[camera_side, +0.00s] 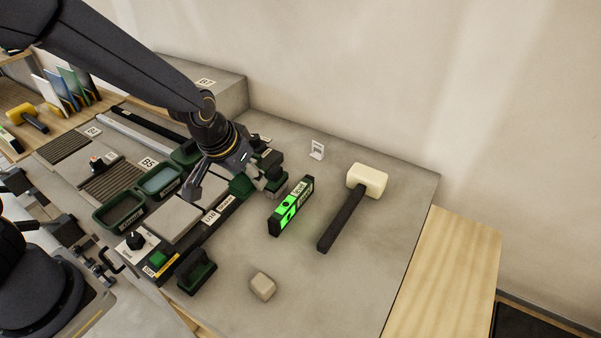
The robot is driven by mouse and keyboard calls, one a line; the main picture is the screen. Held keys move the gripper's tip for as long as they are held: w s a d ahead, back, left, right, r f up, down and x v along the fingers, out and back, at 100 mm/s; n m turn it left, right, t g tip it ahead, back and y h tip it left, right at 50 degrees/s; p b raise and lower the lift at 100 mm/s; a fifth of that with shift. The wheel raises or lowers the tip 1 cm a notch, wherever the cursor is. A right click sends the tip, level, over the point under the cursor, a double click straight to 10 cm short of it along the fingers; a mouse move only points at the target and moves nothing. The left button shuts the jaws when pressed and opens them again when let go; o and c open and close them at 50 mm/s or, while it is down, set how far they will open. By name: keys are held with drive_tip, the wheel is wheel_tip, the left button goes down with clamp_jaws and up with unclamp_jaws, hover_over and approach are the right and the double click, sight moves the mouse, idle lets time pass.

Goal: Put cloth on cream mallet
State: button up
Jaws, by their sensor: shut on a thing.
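The cream mallet (368,181) lies on the grey worktop at the right, its pale head toward the back and its dark handle pointing to the front left. My gripper (240,184) is left of the mallet, beyond a green spirit level, pointing down. It is shut on a dark green piece (241,187) that looks like the cloth. The fingers and arm partly hide this piece. I cannot tell whether it touches the surface below. No cloth shows on the mallet.
The black and green level (291,207) stands between my gripper and the mallet. A beige block (262,286) lies in front. A small white sign (317,150) stands behind. Green trays (119,210) and grey tiles fill the left. The worktop right of the mallet is clear.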

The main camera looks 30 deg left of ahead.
drive_tip(key=s+d+r+m+h, duration=0.15)
drive_tip(key=d+r+m, duration=0.45)
drive_tip(key=d, duration=0.6)
drive_tip(key=n, duration=0.1)
approach(355, 202)
drive_tip(key=shift+w+d+f+g, duration=0.1)
drive_tip(key=shift+w+f+g, duration=0.2)
drive_tip(key=shift+w+f, duration=0.6)
drive_tip(key=shift+w+d+f, duration=0.15)
drive_tip(key=shift+w+f, duration=0.1)
drive_tip(key=shift+w, duration=0.1)
drive_tip(key=shift+w+d+f, duration=0.1)
drive_tip(key=shift+w+f, duration=0.05)
drive_tip(key=shift+f, duration=1.55)
drive_tip(key=shift+f, duration=0.1)
drive_tip(key=o, duration=1.1)
drive_tip(key=shift+o, duration=0.2)
